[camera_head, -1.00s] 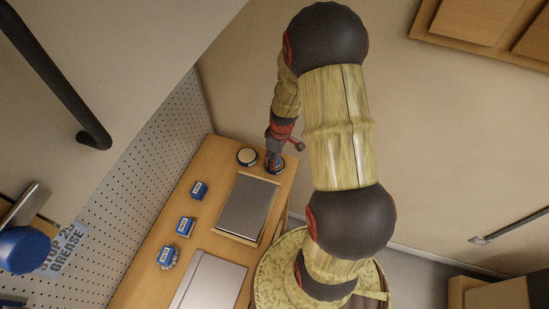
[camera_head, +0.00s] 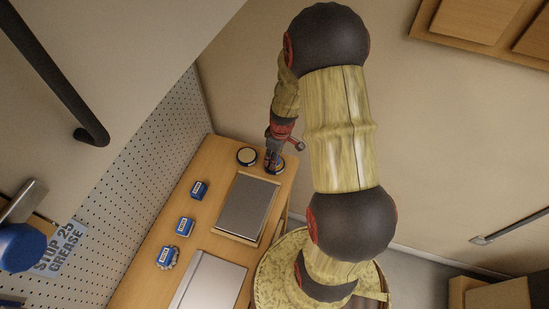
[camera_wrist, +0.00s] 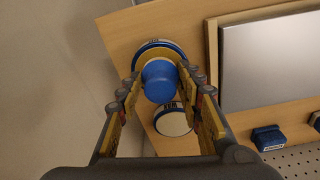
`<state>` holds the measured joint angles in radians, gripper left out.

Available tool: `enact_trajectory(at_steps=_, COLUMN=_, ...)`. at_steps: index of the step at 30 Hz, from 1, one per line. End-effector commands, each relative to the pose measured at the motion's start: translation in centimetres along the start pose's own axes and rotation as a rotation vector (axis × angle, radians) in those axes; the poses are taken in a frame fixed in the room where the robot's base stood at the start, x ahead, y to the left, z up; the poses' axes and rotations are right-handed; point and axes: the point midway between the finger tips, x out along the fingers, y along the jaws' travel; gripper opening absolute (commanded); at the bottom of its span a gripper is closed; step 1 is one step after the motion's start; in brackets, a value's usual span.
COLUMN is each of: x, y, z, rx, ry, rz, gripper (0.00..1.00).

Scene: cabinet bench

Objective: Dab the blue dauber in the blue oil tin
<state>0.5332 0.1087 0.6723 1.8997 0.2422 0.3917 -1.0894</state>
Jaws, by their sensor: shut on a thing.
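My gripper (camera_wrist: 161,77) is shut on the blue dauber (camera_wrist: 159,86), whose round blue top shows between the fingers in the wrist view. Directly below it is a round tin (camera_wrist: 142,50) with a blue rim and a printed label; the dauber hides much of its inside. I cannot tell whether the dauber's lower end touches the contents. A second round tin (camera_wrist: 172,124) with a pale top stands beside it. In the head view my gripper (camera_head: 273,153) points down over the tin (camera_head: 280,168) at the bench's far end; the pale-topped tin (camera_head: 246,156) is to its left.
Several small blue boxes (camera_head: 185,226) stand along the pegboard (camera_head: 130,200) side of the bench. A framed grey panel (camera_head: 245,205) and a grey plate (camera_head: 208,285) lie nearer. Bare wood (camera_head: 215,165) shows left of the tins.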

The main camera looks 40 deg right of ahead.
Motion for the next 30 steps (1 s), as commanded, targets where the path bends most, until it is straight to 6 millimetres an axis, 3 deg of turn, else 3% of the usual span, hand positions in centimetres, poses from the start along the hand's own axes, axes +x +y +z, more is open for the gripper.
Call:
enact_trajectory(at_steps=11, x=0.0, y=-0.1, z=0.1, rx=0.0, ry=-0.003, rz=-0.003, gripper=0.16)
enact_trajectory(at_steps=30, x=-4.6, y=0.0, z=-0.5, rx=0.0, ry=-0.001, rz=0.0, gripper=0.16)
